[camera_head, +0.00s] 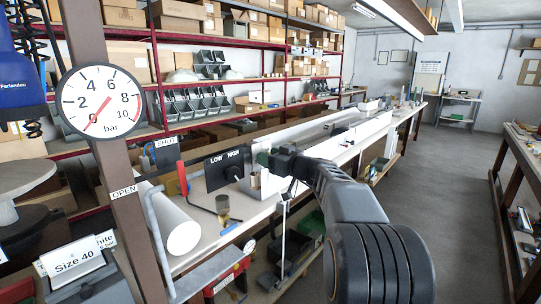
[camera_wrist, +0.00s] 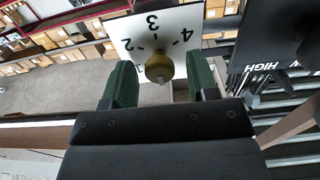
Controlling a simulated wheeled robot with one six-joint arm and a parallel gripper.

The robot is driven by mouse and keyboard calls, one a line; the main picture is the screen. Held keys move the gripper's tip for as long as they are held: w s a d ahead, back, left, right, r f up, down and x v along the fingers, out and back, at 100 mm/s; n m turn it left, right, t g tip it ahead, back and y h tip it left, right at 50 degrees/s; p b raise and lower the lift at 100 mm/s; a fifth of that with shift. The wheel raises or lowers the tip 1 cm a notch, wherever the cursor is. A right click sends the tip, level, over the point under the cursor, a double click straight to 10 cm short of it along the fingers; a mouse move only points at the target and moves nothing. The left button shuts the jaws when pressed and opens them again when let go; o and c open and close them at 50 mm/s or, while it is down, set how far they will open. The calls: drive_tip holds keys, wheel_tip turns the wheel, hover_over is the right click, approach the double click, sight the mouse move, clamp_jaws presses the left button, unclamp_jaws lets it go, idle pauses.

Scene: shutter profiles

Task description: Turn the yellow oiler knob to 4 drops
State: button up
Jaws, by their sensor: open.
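The yellow-brass oiler knob (camera_wrist: 159,67) shows in the wrist view in front of a white dial plate (camera_wrist: 150,24) marked 2, 3 and 4. The 2 is left of the knob, the 3 above it and the 4 to its upper right. My gripper (camera_wrist: 162,82) is open, with one green finger on each side of the knob and visible gaps between. I cannot tell which number the knob points to. In the head view my gripper (camera_head: 264,160) is over the bench beside the LOW/HIGH plate, and I cannot make out the knob there.
The black LOW/HIGH plate (camera_head: 227,167) stands close left of my gripper. A pressure gauge (camera_head: 100,100) reads near 0. The floor aisle (camera_head: 430,190) is clear.

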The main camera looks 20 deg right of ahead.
drive_tip(key=shift+c, duration=0.4)
drive_tip(key=c, duration=0.8)
